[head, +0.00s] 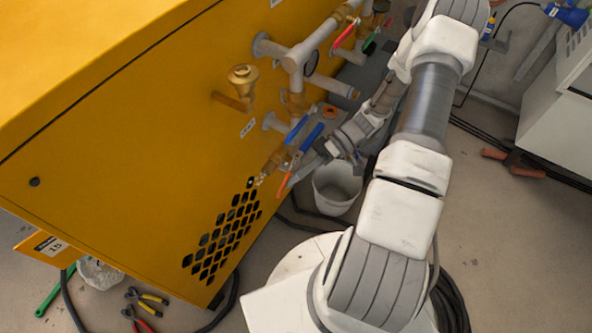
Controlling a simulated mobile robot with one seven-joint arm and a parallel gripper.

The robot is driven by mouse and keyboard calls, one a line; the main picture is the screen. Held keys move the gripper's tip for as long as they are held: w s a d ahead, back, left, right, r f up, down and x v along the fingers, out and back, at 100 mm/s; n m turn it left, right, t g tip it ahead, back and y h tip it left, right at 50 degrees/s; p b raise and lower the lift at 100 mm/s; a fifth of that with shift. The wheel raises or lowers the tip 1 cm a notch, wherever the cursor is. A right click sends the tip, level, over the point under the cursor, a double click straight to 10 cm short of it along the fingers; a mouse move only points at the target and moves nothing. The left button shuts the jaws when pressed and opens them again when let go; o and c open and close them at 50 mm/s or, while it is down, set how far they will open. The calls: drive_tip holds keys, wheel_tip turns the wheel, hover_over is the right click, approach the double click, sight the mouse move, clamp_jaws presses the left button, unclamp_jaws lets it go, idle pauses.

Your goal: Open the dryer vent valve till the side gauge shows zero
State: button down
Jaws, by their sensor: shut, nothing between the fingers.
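The yellow dryer cabinet (120,150) fills the left of the head view. Pipes and valves stick out of its right-hand side. A blue lever (297,130) sits on the lower pipework beside a small white label (248,128); a second blue bar lies just right of it. A brass outlet (273,163) points down and left below. My gripper (297,163) is shut and empty, close beside the blue lever and an orange-tipped bar (285,184); I cannot tell whether it touches either. A dark-rimmed round gauge (311,64) shows edge-on on the upper pipe; its reading cannot be seen.
A white bucket (337,190) stands on the floor below my gripper. Red (345,36) and green (369,46) levers are higher up. A brass cup-shaped fitting (242,80) juts from the panel. Pliers (150,297) and hoses lie on the floor. A white cabinet (560,130) stands right.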

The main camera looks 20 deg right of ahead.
drive_tip(key=shift+s+a+r, duration=0.2)
drive_tip(key=shift+s+a, duration=0.25)
drive_tip(key=shift+a, duration=0.05)
idle(0.6)
